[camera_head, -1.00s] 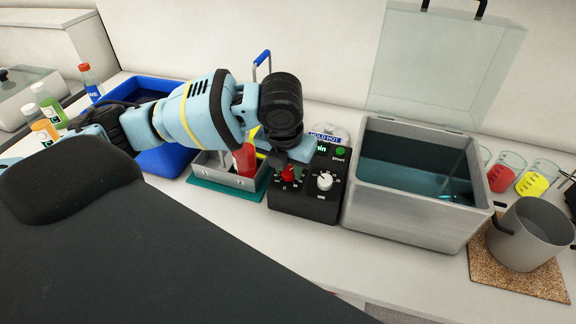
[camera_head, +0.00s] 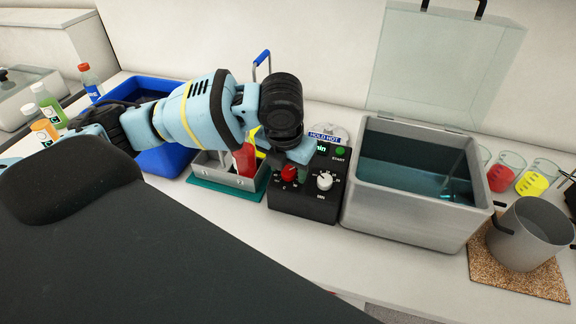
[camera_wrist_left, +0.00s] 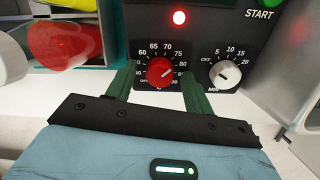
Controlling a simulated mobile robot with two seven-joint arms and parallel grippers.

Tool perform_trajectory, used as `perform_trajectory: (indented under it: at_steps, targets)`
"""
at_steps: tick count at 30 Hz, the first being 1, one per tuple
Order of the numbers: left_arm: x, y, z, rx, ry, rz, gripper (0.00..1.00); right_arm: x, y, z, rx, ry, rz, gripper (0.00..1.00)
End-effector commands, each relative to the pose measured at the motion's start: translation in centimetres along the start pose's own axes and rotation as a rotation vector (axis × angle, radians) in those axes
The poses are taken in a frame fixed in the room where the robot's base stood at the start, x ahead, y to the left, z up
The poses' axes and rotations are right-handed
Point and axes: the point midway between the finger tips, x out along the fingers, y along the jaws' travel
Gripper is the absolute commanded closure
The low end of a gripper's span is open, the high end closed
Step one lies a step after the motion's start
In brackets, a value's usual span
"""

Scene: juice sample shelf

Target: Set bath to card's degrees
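The water bath (camera_head: 415,205) is a steel tank with its glass lid raised. Its black control box (camera_head: 305,203) stands at its left. The red temperature knob (camera_wrist_left: 160,71) sits in a dial with marks including 65, 70 and 75; I cannot read its setting surely. My left gripper (camera_wrist_left: 158,78) has its green fingers apart on either side of the red knob, with gaps visible. A white minutes knob (camera_wrist_left: 224,74) is at the right, and a red lamp (camera_wrist_left: 179,17) is lit. A blue "HOLD HOT" label (camera_head: 324,137) shows behind the box. My right gripper is not seen.
Beakers (camera_head: 503,174) and a metal pot (camera_head: 533,236) are right of the bath. The counter front is clear.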

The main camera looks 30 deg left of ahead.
Motion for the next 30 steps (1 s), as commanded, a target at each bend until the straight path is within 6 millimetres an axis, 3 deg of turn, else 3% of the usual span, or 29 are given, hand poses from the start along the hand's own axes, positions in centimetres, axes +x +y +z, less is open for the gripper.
perform_trajectory:
  at_steps: [8, 21, 30]
  targets:
    - [-0.3, 0.0, 0.0, -0.001, -0.001, -0.001, 0.48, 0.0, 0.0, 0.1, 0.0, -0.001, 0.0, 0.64]
    - [-6.5, 0.0, 0.1, -0.001, -0.003, -0.001, 0.48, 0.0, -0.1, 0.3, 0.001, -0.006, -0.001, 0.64]
    - [-7.9, 0.0, 0.0, 0.0, 0.0, 0.0, 0.48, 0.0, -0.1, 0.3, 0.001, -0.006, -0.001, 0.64]
